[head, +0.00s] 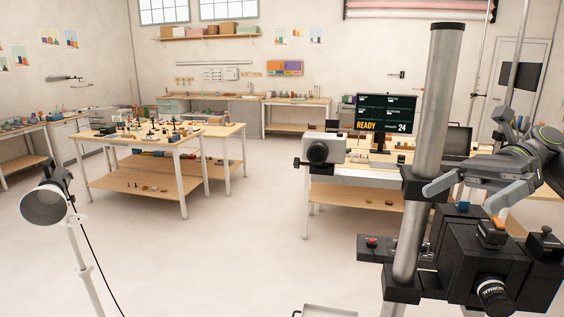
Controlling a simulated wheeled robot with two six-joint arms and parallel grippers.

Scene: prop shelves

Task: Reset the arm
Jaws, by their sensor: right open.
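My right arm comes in from the right edge. Its right gripper (458,198) is open, its two grey fingers spread and pointing left and down. I see nothing held between the fingers. In the picture the gripper overlaps the area just above a black camera (460,255) and right of a thick metal pole (436,105). I cannot tell whether it touches either. My left gripper is not in view.
A lamp on a stand (45,205) is at the left. A workbench with small props (130,180) stands at mid-left. Another bench (350,190) holds a grey camera (322,149) and a screen reading READY 24 (386,114). The central floor is clear.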

